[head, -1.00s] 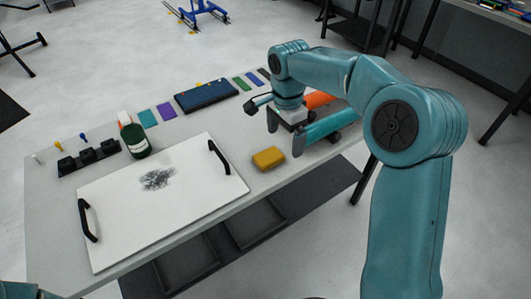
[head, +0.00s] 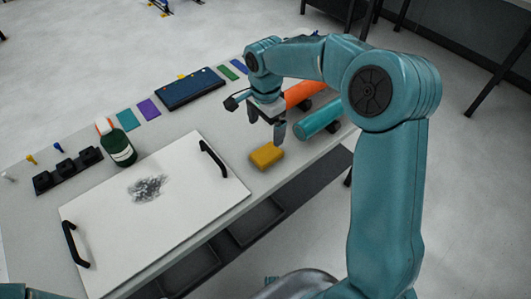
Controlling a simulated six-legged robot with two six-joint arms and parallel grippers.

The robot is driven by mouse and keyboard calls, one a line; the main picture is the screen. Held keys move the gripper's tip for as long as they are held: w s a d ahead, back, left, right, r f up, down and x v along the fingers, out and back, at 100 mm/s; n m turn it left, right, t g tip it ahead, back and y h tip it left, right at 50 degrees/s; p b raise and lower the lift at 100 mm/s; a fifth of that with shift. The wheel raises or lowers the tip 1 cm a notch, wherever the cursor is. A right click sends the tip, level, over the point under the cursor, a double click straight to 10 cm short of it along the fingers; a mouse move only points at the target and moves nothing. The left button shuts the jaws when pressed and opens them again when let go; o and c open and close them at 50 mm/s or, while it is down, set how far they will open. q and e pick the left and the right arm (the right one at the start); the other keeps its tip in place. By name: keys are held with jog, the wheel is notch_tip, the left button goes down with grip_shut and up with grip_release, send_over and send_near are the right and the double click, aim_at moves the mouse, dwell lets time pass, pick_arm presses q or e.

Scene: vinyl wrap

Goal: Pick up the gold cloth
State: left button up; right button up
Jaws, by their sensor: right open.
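The gold cloth (head: 266,156) is a small folded yellow block lying on the grey table, just right of the white panel. My right gripper (head: 266,126) points down above and slightly behind the cloth. Its fingers are apart and nothing is between them. Whether a fingertip touches the cloth cannot be told. My left gripper is not in view; only a bit of my left arm shows at the lower left corner.
The white panel (head: 110,215) has two black handles and a dark smudge. A green bottle (head: 120,150), a black holder (head: 68,170) and a dark blue case (head: 190,88) stand behind it. A teal roll (head: 318,119) and an orange roll (head: 304,92) lie right of the gripper.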

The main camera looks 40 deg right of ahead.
send_over(266, 152)
notch_tip(266, 152, down, 5)
jog(key=shift+s+f, duration=0.1)
jog(key=shift+s, duration=0.05)
notch_tip(266, 152, down, 5)
jog(key=shift+f+p, duration=0.1)
jog(key=shift+p, duration=0.2)
jog(key=shift+f, duration=0.1)
jog(key=c, duration=1.1)
